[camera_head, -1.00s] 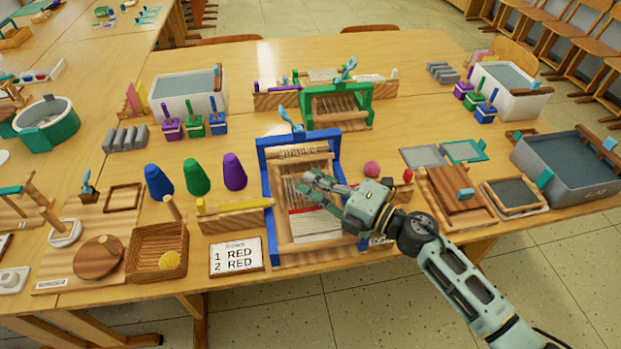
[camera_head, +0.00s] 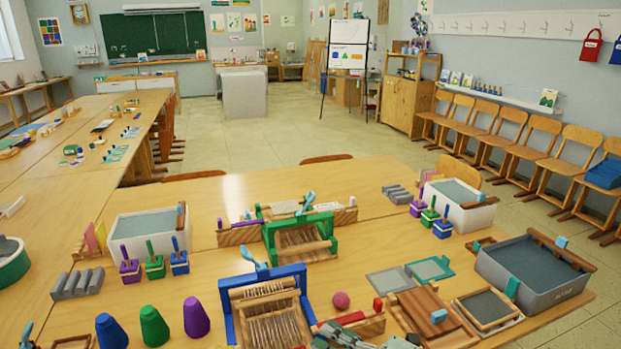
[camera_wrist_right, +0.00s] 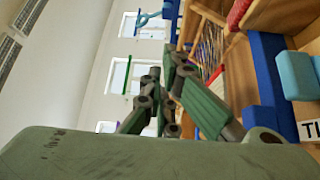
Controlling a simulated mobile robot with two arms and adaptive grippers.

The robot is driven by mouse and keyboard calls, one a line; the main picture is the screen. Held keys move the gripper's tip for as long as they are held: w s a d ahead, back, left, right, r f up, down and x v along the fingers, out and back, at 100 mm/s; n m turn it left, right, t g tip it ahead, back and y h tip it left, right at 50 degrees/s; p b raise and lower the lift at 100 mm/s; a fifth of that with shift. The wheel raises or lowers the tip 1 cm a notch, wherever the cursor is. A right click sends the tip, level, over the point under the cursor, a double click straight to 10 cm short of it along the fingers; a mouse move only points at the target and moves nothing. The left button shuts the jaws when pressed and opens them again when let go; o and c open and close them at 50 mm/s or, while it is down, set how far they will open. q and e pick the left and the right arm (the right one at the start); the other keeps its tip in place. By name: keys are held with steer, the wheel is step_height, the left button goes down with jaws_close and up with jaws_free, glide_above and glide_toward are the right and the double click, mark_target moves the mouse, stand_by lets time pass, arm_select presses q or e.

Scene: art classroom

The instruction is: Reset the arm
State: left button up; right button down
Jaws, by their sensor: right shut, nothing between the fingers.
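My right gripper (camera_head: 335,333) shows at the bottom edge of the head view, shut and empty, just right of the blue-framed loom (camera_head: 229,296). Only its finger end and a bit of the arm show; the rest is cut off. In the right wrist view the grey-green fingers (camera_wrist_right: 165,90) are close together, with the loom's blue frame (camera_wrist_right: 268,75) to their right. My left gripper is not in view.
A green-framed loom (camera_head: 270,240) stands behind the blue one. A pink ball (camera_head: 341,300), a wooden board (camera_head: 420,312) and a grey tub (camera_head: 540,290) are at right. Purple, green and blue cones (camera_head: 154,327) are at left. Open floor (camera_head: 270,140) lies beyond the tables.

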steer(key=s+d+f+m+t+h, duration=0.15)
steer(key=d+f+m+h, duration=0.25)
steer(key=d+m+h, duration=0.55)
steer(key=s+d+f+m+t+h, duration=0.1)
steer(key=s+d+f+m+h, duration=0.15)
steer(key=d+m+h, duration=0.65)
steer(key=s+a+f+m+g+y, duration=0.15)
steer(key=s+f+m+g, duration=0.3)
steer(key=s, duration=0.65)
steer(key=s+a+f+m+g+y, duration=0.1)
steer(key=s+f+m+g+y, duration=0.3)
steer(key=s, duration=0.7)
step_height(320, 180, down, 28)
steer(key=s+g+h, duration=0.2)
steer(key=s+d+f+n+g, duration=0.1)
steer(key=s+d+f, duration=0.2)
steer(key=s+f, duration=1.1)
steer(key=shift+s+g+h+p, duration=0.3)
steer(key=shift+s, duration=0.85)
